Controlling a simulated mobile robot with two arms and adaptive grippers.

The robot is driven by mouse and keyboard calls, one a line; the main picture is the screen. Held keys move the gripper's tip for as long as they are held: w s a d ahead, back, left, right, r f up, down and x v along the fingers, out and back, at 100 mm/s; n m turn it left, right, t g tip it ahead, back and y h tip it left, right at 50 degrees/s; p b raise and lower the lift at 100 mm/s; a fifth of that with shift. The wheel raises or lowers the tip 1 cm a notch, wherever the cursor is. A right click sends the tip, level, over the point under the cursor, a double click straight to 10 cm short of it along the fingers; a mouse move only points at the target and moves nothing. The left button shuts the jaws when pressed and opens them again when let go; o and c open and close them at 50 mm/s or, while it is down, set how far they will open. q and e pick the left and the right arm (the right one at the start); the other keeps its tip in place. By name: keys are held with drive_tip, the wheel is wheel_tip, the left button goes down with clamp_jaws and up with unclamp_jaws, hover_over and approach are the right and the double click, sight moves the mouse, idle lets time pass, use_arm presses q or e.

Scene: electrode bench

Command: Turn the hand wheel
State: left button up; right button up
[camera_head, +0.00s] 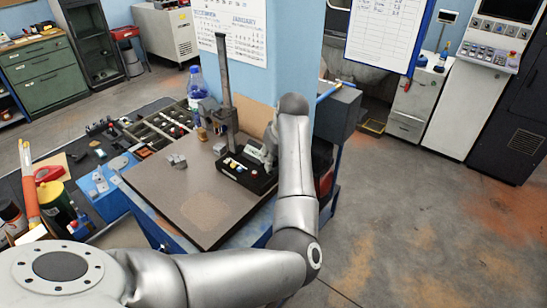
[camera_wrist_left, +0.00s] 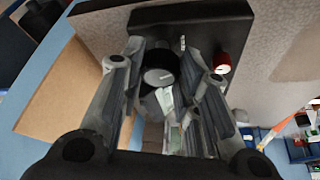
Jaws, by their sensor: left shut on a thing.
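A dark box-shaped unit (camera_head: 238,178) with small coloured knobs stands at the right back of the bench top. The hand wheel (camera_wrist_left: 158,76) appears in the left wrist view as a grey round part in front of the black body (camera_wrist_left: 220,27). My left gripper (camera_wrist_left: 163,58) has its fingers on both sides of this part and is shut on it. In the head view my left gripper (camera_head: 269,147) is at the unit's back right, and my own arm hides most of it and the wheel there. My right gripper is not in view.
The brown bench top (camera_head: 195,205) is mostly clear, with a small grey metal block (camera_head: 177,161) on it. A tall dark post (camera_head: 225,85) rises behind the unit. A blue pillar (camera_head: 288,55) stands behind, and a grey box (camera_head: 338,112) is close right of my arm.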

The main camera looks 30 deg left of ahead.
use_arm(q)
drive_tip(key=m, duration=0.2)
drive_tip(key=m+t+h, duration=0.1)
drive_tip(key=m, duration=0.2)
drive_tip(key=shift+s+a+m+t, duration=0.15)
drive_tip(key=shift+a+m+t, duration=0.15)
drive_tip(key=shift+t, duration=0.1)
drive_tip(key=m+h, duration=0.1)
drive_tip(key=m, duration=0.2)
drive_tip(key=m+h, duration=0.1)
drive_tip(key=m, duration=0.1)
drive_tip(key=shift+r+m+t+h, duration=0.1)
drive_tip(key=shift+m+t+h, duration=0.2)
drive_tip(key=shift+m+t, duration=0.1)
drive_tip(key=shift+m, duration=0.3)
drive_tip(key=o, duration=1)
